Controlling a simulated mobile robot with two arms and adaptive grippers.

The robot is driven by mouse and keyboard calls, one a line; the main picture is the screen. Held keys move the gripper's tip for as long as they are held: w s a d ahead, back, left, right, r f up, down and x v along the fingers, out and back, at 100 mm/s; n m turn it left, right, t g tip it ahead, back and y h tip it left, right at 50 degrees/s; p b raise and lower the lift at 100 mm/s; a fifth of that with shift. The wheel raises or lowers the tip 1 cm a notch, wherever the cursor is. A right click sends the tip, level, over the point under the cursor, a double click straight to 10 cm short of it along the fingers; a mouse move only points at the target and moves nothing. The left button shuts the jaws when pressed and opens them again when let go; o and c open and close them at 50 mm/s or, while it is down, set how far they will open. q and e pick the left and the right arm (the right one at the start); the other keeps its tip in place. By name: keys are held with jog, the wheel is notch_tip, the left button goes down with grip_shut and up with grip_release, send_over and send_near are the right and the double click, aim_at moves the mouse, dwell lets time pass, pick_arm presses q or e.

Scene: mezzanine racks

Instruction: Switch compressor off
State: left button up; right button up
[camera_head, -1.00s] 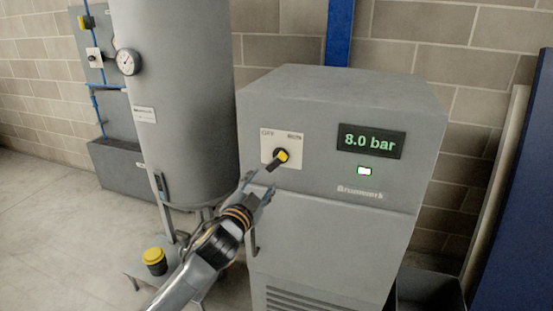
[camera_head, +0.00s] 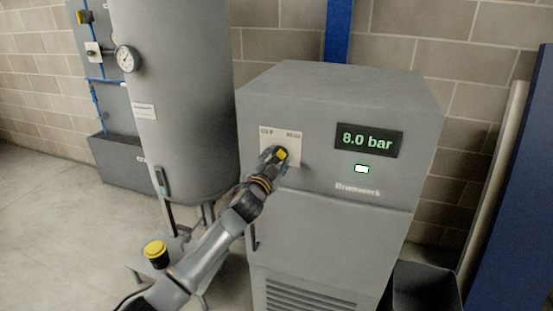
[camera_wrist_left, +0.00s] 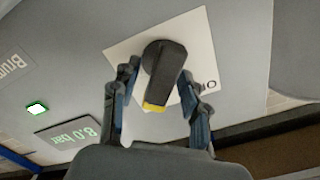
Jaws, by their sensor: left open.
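The compressor (camera_head: 335,230) is a grey cabinet with a green 8.0 bar display (camera_head: 369,140) and a lit green lamp (camera_head: 362,169). Its rotary switch (camera_head: 281,154), a black knob with a yellow tip, sits on a white plate (camera_head: 294,147) with two labels. My left gripper (camera_head: 272,156) is at the switch, in front of the plate. In the left wrist view, the open fingers (camera_wrist_left: 158,105) stand on either side of the black knob (camera_wrist_left: 163,65), whose yellow end points toward the gripper palm. Whether a finger touches the knob I cannot tell. My right gripper is not in view.
A tall grey tank (camera_head: 178,90) with a round gauge (camera_head: 127,58) stands left of the compressor. A yellow-topped button (camera_head: 154,249) is low on the left, near my arm. A dark bin (camera_head: 424,288) stands at the right by a blue panel.

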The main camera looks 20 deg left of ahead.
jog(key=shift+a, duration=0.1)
pick_arm(q)
grip_shut()
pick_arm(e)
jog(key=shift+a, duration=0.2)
pick_arm(q)
jog(key=shift+n, duration=0.4)
jog(key=n, duration=0.2)
jog(key=shift+n, duration=0.3)
jog(key=n, duration=0.3)
jog(key=shift+a+n, duration=0.2)
jog(key=shift+n, duration=0.2)
jog(key=n, duration=0.4)
jog(key=shift+a+r, duration=0.1)
jog(key=shift+a, duration=0.05)
jog(key=n+p, duration=0.1)
jog(key=n, duration=0.3)
jog(key=shift+a+n, duration=0.15)
jog(key=shift+n, duration=0.15)
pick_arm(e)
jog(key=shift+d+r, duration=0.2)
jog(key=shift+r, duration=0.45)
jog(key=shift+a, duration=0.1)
